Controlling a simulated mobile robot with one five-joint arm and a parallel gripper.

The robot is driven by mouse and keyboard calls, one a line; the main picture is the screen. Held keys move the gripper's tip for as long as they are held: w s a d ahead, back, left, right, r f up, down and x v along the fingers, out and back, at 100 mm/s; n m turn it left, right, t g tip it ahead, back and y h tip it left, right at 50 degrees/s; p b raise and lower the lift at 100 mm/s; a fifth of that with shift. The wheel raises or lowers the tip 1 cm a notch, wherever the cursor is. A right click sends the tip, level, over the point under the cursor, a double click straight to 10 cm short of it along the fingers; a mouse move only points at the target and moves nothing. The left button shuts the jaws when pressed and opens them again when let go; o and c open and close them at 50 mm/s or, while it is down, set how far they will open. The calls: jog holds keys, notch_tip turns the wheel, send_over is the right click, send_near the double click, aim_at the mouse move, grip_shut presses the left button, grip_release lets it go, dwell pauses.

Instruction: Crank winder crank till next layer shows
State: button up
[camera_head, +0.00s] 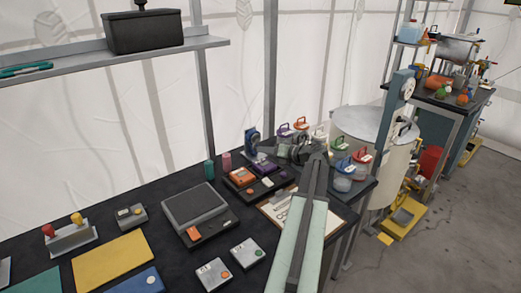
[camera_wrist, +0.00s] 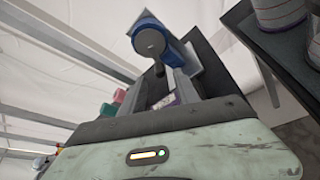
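The winder (camera_head: 251,143) is a small blue device standing near the back of the black table in the head view. In the wrist view its blue round body (camera_wrist: 152,40) with a grey hub fills the upper middle. A dark stub (camera_wrist: 172,56), seemingly the crank, extends below the hub. My gripper (camera_head: 268,153) reaches in from the right, close to the winder. In the wrist view my gripper (camera_wrist: 170,78) has its fingers apart, with their tips just below the stub. I cannot tell whether they touch it. The layer inside the winder is not readable.
Several lidded jars (camera_head: 342,172) crowd the table's right end behind my arm. An orange device (camera_head: 241,178) and a grey scale (camera_head: 194,205) lie in front and left. A clipboard (camera_head: 280,214) lies under my arm. A large drum (camera_head: 375,150) stands beyond the table.

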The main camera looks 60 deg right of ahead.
jog(key=shift+p+v, duration=0.3)
jog(key=shift+v, duration=1.55)
